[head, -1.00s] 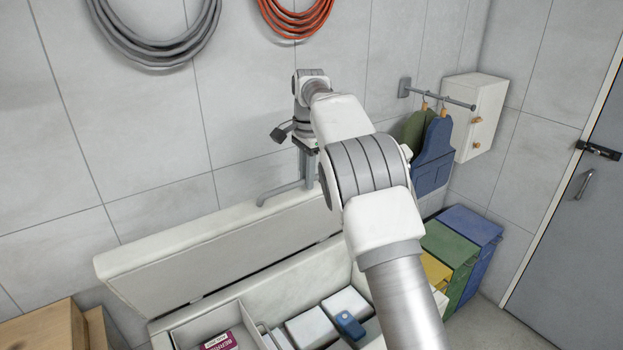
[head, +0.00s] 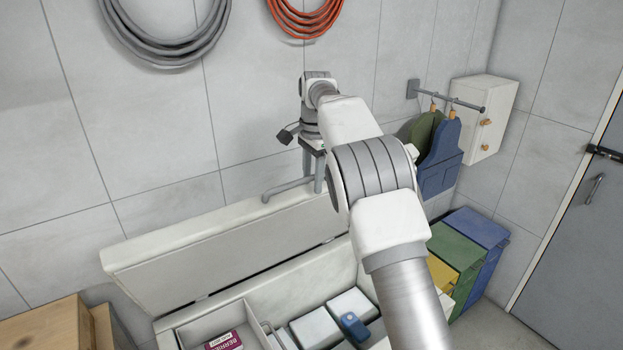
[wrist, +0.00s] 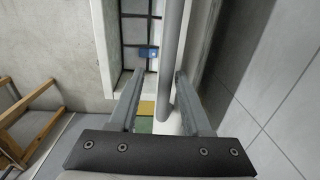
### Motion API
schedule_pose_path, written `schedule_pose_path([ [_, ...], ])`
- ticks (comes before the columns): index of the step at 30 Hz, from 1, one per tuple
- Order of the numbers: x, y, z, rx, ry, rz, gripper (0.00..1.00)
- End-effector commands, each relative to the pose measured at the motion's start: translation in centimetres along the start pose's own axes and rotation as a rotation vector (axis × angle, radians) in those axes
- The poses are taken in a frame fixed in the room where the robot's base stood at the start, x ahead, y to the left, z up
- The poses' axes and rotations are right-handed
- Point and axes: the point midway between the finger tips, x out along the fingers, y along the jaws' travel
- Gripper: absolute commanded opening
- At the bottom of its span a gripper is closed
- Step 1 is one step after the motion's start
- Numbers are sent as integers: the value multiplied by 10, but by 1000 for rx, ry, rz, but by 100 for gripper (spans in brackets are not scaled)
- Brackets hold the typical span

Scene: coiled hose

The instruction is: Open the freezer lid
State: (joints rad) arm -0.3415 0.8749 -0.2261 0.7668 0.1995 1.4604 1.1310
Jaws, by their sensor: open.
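The white freezer lid (head: 225,255) stands raised and tilted back against the wall behind the freezer, which is open. A grey bar handle (head: 285,189) sticks out along the lid's top edge. My gripper (head: 317,178) is at the right part of this handle, partly hidden by my arm. In the wrist view my gripper (wrist: 160,76) is open, with the handle (wrist: 170,60) passing between its two fingers, closer to the right one. Neither finger is clearly pressed on it.
The freezer holds a berries box (head: 224,341), white packs (head: 315,328) and a blue item (head: 353,325). Coloured bins (head: 462,250), hanging aprons (head: 438,160) and a wall cabinet (head: 490,115) stand at right. Wooden crates (head: 50,328) are at lower left. Hoses (head: 170,45) hang above.

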Motion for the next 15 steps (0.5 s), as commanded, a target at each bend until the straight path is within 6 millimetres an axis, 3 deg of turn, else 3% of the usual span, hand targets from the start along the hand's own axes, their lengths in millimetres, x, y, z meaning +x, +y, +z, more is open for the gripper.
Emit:
schedule_pose_path([
  [8,-4,0,-2,3,4,-1,50],
  [15,-37,-1,-2,1,4,-3,50],
])
